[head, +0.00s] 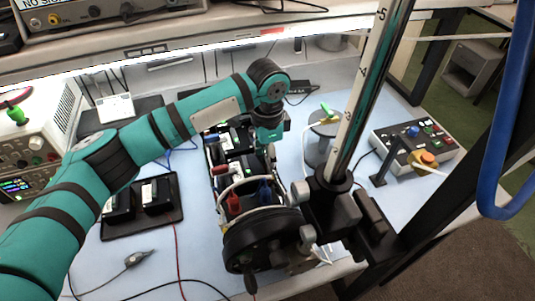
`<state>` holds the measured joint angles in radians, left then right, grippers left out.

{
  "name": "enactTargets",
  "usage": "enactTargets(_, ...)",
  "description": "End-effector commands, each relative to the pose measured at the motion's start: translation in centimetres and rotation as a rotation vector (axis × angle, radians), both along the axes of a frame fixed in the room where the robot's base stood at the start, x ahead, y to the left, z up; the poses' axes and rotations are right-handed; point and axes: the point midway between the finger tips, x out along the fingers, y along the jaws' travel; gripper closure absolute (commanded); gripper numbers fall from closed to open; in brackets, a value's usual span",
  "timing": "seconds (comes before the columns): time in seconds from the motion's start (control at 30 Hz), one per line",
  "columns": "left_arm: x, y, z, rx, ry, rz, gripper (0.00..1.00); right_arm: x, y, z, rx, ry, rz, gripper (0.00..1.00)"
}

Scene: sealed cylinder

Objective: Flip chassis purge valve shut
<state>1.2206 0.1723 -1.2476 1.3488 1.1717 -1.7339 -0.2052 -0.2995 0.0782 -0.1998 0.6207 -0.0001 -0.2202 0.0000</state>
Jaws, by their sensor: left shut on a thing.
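The chassis (228,181) is a long open frame with wires and red and blue parts, lying on the light blue bench top. A black round end (262,240) faces me. My left arm reaches over from the left, and my left gripper (268,152) points down at the chassis's right rear side. It is shut on a small part there. The fingertips and that part are too small and covered to make out, so I cannot tell the purge valve or its position. My right gripper is not in view.
A graduated metal post (366,80) with a black clamp base stands right of the chassis. A control box (415,140) with coloured buttons is at the right. A black tray (145,205) with dark blocks lies left. Loose cables cross the front left.

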Motion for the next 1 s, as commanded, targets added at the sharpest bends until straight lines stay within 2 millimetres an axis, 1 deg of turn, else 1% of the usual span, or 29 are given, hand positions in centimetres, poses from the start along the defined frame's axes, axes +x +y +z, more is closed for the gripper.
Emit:
enactTargets(0.03,0.0,-0.1,0.2,0.000,0.001,-0.018,0.82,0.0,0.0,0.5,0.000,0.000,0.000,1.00)
enactTargets(0.17,0.0,-0.2,0.3,-0.001,0.002,-0.089,0.82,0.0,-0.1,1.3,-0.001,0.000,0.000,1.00)
enactTargets(0.5,0.0,-0.7,0.3,-0.002,0.002,-0.350,0.82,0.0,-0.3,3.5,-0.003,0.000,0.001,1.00)
enactTargets(0.8,0.0,-1.0,0.2,-0.001,0.001,-0.535,0.82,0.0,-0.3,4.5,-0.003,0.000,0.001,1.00)
enactTargets(1.0,0.0,-1.1,0.2,-0.001,-0.001,-0.602,0.82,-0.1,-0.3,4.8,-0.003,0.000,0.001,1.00)
